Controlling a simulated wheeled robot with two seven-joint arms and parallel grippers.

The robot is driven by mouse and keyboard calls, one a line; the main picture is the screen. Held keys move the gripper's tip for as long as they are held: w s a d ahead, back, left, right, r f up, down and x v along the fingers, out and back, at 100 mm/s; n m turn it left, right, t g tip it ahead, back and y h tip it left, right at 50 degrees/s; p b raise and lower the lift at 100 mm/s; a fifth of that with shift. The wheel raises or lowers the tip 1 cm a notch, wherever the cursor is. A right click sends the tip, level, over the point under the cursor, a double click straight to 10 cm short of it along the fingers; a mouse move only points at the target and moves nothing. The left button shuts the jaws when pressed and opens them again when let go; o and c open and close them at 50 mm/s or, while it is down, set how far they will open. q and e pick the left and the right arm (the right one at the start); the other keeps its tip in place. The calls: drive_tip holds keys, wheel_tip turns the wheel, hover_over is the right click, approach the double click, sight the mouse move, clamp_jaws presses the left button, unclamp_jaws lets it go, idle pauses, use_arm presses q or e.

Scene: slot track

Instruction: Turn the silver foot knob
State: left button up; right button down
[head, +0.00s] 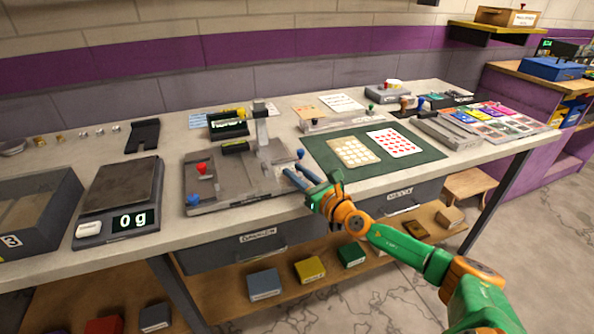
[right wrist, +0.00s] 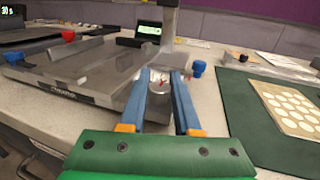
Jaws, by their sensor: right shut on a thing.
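The silver foot knob (right wrist: 158,104) is a short upright metal cylinder with a pale dial and red marks on top. It stands at the right front corner of a grey metal instrument (head: 232,192), whose base also shows in the right wrist view (right wrist: 75,82). My right gripper (head: 293,174) reaches in from the right, its two blue fingers on either side of the knob. In the right wrist view the gripper (right wrist: 160,88) is shut on the knob. In the head view the fingers mostly hide the knob. My left gripper is not in view.
A blue knob (head: 300,153) sits close by the fingers; red (head: 202,168) and another blue knob (head: 193,199) are on the instrument's left. A scale (head: 118,199) stands left. A green mat (head: 420,151) with cards lies right. The bench edge runs below the gripper.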

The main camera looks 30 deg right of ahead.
drive_tip(key=m+h+p, duration=0.1)
drive_tip(key=h+p, duration=0.1)
drive_tip(key=p, duration=0.1)
drive_tip(key=r+m+h+p, duration=0.1)
drive_tip(key=h+p, duration=0.1)
drive_tip(key=p, duration=0.1)
drive_tip(key=shift+m, duration=0.4)
drive_tip(key=shift+f+m+g+h+p, duration=0.15)
drive_tip(key=shift+m+g+h+p, duration=0.25)
drive_tip(key=shift+h, duration=0.3)
drive_tip(key=shift+f+m+h+p, duration=0.15)
drive_tip(key=shift+m+h+p, duration=0.25)
drive_tip(key=shift+h, duration=0.3)
drive_tip(key=shift+f+m+g+h, duration=0.15)
drive_tip(key=shift+m+g+h, duration=0.45)
drive_tip(key=shift+h, duration=0.4)
drive_tip(key=shift+d+m+g+h+b, duration=0.1)
drive_tip(key=shift+m+g+h+b, duration=0.3)
drive_tip(key=shift+m+g+h, duration=0.9)
drive_tip(key=shift+m+h, duration=0.3)
drive_tip(key=shift+h, duration=0.4)
drive_tip(key=c, duration=0.6)
unclamp_jaws()
